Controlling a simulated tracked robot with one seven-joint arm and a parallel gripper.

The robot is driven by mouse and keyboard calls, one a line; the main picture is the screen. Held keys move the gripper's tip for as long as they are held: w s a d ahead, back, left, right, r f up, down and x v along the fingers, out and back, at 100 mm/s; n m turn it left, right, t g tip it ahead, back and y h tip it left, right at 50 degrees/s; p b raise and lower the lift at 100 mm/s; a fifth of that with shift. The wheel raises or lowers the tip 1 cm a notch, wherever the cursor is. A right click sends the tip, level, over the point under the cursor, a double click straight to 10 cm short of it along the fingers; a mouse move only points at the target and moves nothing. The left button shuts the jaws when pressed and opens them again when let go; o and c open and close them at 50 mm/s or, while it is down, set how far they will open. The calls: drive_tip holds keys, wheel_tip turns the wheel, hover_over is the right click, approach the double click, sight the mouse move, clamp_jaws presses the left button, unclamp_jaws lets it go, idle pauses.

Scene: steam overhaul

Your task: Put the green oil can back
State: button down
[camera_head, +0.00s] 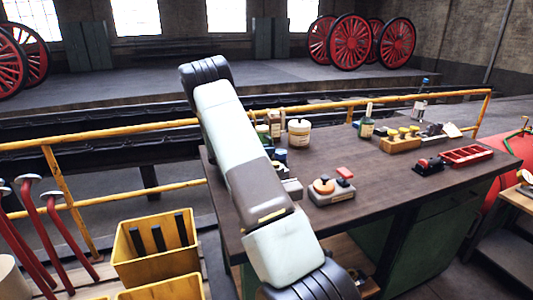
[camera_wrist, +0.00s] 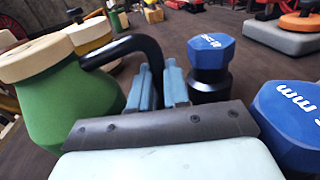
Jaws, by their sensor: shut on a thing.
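The green oil can (camera_wrist: 68,103) fills the left of the wrist view, with a cream round cap on top and a curved black handle. My gripper (camera_wrist: 160,88) has its two blue-grey fingers close together at the end of that handle and is shut on it. The can looks upright; its base is hidden behind my gripper's body, so I cannot tell whether it touches the bench (camera_head: 385,185). In the head view my arm hides the gripper and the can.
Two blue-capped black pieces (camera_wrist: 210,58) (camera_wrist: 290,115) stand close right of my gripper. A yellow rail (camera_head: 180,123) runs behind.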

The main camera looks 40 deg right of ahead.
drive_tip(key=shift+f, duration=0.3)
drive_tip(key=shift+f, duration=0.1)
drive_tip(key=c, duration=1)
unclamp_jaws()
drive_tip(key=v, duration=1.2)
